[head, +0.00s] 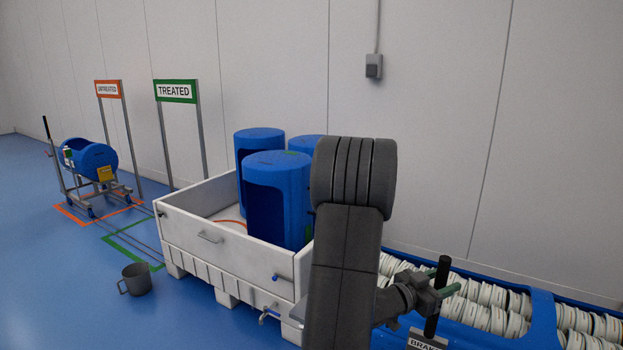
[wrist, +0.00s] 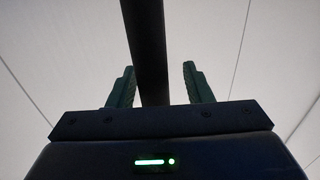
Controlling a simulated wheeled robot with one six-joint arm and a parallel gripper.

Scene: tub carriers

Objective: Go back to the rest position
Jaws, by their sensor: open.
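My gripper (wrist: 160,88) is open in the wrist view, with its two green-lined fingers apart. A dark upright bar (wrist: 147,45) passes between or just beyond the fingers, and I cannot tell whether it touches either one. In the head view my gripper (head: 445,288) is at the lower right, around or beside a black vertical handle (head: 440,275) above the blue trough. My arm fills the middle of the head view and hides part of what is behind it.
A white tub (head: 225,255) holding several blue drums (head: 275,190) stands left of my arm. A blue trough (head: 544,315) of white discs lies right. A blue drum cart (head: 90,165) and TREATED sign (head: 176,91) are farther left.

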